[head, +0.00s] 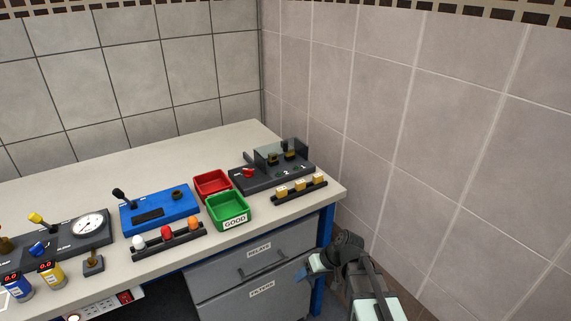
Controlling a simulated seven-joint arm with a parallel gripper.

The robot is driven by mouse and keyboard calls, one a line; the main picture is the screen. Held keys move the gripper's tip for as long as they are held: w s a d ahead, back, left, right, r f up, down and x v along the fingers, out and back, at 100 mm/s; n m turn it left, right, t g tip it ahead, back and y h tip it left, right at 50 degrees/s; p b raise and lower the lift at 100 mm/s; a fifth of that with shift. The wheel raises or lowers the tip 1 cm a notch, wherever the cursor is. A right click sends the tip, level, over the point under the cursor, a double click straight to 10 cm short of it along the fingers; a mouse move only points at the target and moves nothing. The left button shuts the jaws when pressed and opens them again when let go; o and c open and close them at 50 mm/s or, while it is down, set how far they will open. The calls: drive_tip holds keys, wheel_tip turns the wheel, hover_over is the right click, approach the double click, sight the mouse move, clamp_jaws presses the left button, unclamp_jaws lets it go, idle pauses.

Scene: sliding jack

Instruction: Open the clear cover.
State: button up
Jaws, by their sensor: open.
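The clear cover (293,149) is a see-through, smoky box on the back part of a dark test fixture (250,185) at the right end of the bench. It appears to stand over small dark and yellowish parts, and the marks 1 and 2 show in front of it. Whether it is fully closed is hard to tell at this size. A red knob (248,173) sits on the fixture left of the cover. My gripper (309,268) is open, low in front of the bench's right end, well apart from the cover. Its fingers are small and partly unclear.
A rack of yellow blocks (300,187) lies in front of the fixture. Red (212,183) and green (228,210) bins stand left of it. A blue device (160,212) and a rack of coloured knobs (167,238) are further left. A tiled wall (430,130) rises close on the right.

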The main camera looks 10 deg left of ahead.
drive_tip(key=w+a+r+n+y, duration=0.2)
drive_tip(key=a+r, duration=0.4)
drive_tip(key=r, duration=0.6)
drive_tip(key=w+a+r+n+y, duration=0.1)
drive_tip(key=w+a+r+n, duration=0.15)
drive_tip(key=a+r, duration=0.7)
drive_tip(key=m+t+h, duration=0.4)
drive_tip(key=m+h, duration=0.1)
drive_tip(key=h, duration=0.2)
approach(286, 142)
drive_tip(key=x, duration=1)
drive_tip(key=shift+s, duration=0.1)
drive_tip(key=shift+c, duration=0.2)
clamp_jaws()
